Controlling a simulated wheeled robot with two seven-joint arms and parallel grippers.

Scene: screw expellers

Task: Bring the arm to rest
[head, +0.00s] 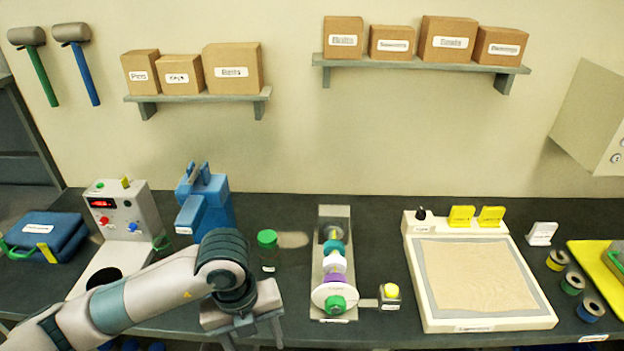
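My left arm comes in from the lower left and bends at a dark ribbed joint. My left gripper (252,340) points down at the bottom edge of the head view, by the front edge of the bench (380,338). Its two fingers look spread apart with nothing seen between them; the tips are at or past the frame edge. My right arm and gripper are not in view.
Just right of my arm stand a green-lidded jar (268,250) and a screw-like assembly (334,265) in a grey frame. A blue machine (205,205) and a control box (125,210) stand behind the arm. A sand-coloured tray (480,275) lies to the right.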

